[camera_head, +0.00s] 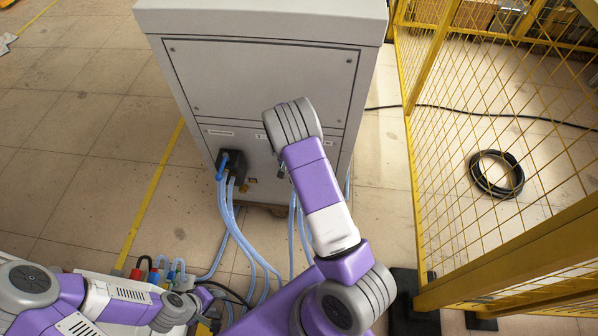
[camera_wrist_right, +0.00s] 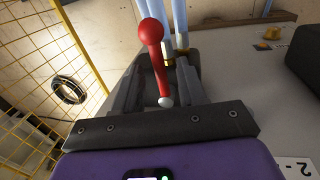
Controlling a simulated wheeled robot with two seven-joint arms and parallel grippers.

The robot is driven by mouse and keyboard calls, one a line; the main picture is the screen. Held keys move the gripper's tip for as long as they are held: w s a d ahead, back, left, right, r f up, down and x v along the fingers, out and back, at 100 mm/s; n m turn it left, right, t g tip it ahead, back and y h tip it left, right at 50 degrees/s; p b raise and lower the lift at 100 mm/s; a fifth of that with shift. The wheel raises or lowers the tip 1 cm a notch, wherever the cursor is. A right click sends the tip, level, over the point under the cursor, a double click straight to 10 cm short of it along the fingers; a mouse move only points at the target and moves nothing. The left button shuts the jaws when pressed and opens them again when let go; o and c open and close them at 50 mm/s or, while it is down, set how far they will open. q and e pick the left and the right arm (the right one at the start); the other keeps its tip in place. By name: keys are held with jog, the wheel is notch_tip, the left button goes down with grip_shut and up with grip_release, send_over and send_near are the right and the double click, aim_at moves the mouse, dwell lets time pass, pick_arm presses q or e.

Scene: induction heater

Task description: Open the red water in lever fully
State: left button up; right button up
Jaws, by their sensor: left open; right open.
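The red water in lever (camera_wrist_right: 154,48) shows in the right wrist view, with a red rounded end and a small pale tip at its lower end. My right gripper (camera_wrist_right: 162,75) is open, with one finger on each side of the lever; whether either finger touches it I cannot tell. In the head view my right arm covers the lever and most of that gripper, at the lower front of the grey cabinet (camera_head: 262,85). My left gripper (camera_head: 212,312) is at the lower left of the head view, small and partly hidden, away from the cabinet.
Blue hoses (camera_head: 240,235) run from a black connector block (camera_head: 232,172) on the cabinet down to the floor. A yellow mesh fence (camera_head: 430,130) stands at the right, with a coiled black hose (camera_head: 496,174) behind it. The floor left of the cabinet is clear.

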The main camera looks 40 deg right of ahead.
notch_tip(320, 180, up, 7)
jog(key=a+p, duration=0.1)
jog(key=p, duration=0.1)
jog(key=shift+w, duration=0.45)
jog(key=shift+f, duration=0.1)
